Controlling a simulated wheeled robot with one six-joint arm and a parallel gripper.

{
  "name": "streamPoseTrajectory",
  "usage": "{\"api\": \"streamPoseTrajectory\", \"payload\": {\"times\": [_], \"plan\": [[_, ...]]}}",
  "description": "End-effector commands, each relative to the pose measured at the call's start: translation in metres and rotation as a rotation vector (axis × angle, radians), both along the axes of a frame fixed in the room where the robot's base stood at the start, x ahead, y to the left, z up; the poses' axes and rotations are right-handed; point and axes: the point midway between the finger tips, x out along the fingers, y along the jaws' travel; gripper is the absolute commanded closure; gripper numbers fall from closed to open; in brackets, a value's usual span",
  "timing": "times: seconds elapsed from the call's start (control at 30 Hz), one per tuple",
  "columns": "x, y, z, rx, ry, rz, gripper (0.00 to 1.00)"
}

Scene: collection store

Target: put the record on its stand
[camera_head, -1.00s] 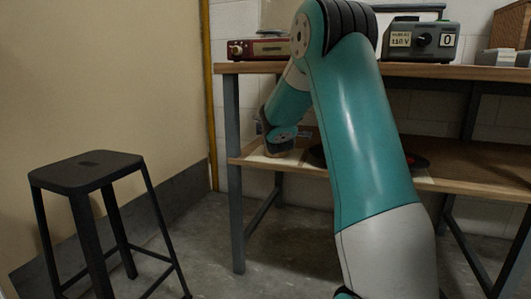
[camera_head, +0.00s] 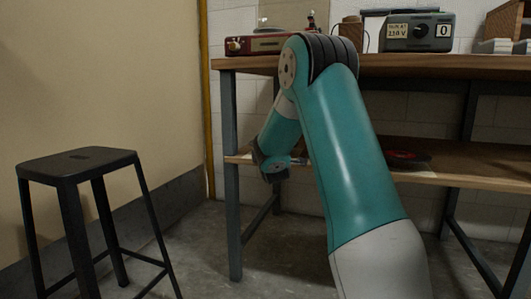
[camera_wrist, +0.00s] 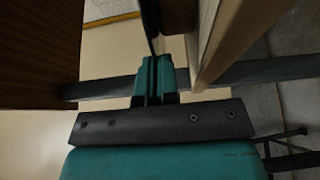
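A flat dark disc with a red middle, which looks like the record (camera_head: 408,160), lies at the lower shelf in the head view, partly behind my arm. Whether it rests on a stand there cannot be told. My gripper (camera_wrist: 153,62) points along the bench towards the beige wall in the wrist view. Its teal fingers are close together with a narrow dark gap. A thin dark strip runs from the fingertips to the top edge; whether it is held or lies behind cannot be told. In the head view my wrist is in front of the lower shelf's left end. No stand can be made out.
The wooden lower shelf (camera_head: 470,176) has bare room at right. The bench top (camera_head: 400,68) carries a red case (camera_head: 262,46) and a grey device (camera_head: 420,33). A bench leg (camera_head: 233,185) stands close to my wrist. A black stool (camera_head: 75,162) stands at left.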

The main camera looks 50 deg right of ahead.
Motion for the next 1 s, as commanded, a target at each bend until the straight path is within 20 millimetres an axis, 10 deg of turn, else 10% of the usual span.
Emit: {"api": "streamPoseTrajectory", "payload": {"times": [0.2,0.57,1.0], "plan": [[0.0,0.0,-0.003,0.001,0.001,0.0,0.72],[0.0,0.0,0.004,0.0,0.0,0.0,0.72],[-0.066,0.059,-0.001,0.001,0.003,0.004,0.72]]}}
